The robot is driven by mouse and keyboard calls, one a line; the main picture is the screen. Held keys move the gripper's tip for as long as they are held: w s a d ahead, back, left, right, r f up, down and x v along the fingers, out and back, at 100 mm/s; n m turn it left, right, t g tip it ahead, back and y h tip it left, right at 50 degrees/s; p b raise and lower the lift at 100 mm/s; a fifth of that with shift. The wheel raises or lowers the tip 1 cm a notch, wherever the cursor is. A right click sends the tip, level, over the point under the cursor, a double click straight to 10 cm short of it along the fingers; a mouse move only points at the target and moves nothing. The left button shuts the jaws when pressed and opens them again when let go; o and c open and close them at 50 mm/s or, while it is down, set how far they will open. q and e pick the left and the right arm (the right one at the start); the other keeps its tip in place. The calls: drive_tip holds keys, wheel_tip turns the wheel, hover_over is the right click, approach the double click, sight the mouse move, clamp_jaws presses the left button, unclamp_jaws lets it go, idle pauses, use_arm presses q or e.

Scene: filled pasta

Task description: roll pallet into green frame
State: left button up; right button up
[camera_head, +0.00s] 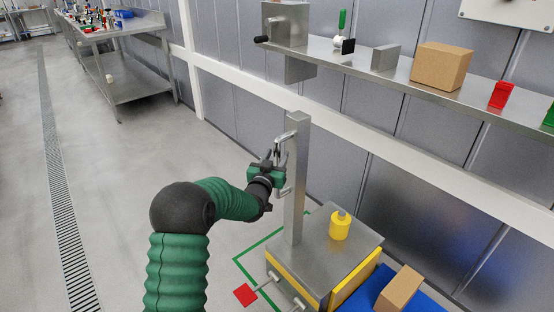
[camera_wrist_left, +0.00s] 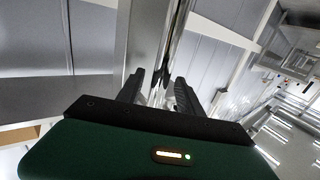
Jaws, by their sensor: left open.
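A grey metal cart-like unit (camera_head: 318,258) with yellow-edged sides stands on the floor at the lower right. An upright post (camera_head: 297,185) with a bracket handle (camera_head: 284,140) rises from it. A green outline (camera_head: 246,256) on the floor shows at the unit's left; the rest is hidden behind the unit. A blue pallet-like base (camera_head: 428,302) lies to the right, partly cut off. My left gripper (camera_head: 276,158) is open at the post's handle. In the left wrist view its fingers (camera_wrist_left: 161,90) sit either side of a shiny vertical bar; I cannot tell whether they touch it. My right gripper is out of view.
A yellow cylinder (camera_head: 340,224) stands on the unit, and a cardboard box (camera_head: 399,288) is on the blue base. A red square piece (camera_head: 245,295) sticks out at the left. A wall shelf (camera_head: 395,72) runs along the right. Open floor (camera_head: 130,160) lies left.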

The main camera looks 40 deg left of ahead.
use_arm(q)
drive_tip(key=shift+w+a, duration=0.1)
drive_tip(key=shift+w, duration=0.3)
clamp_jaws()
idle(1.2)
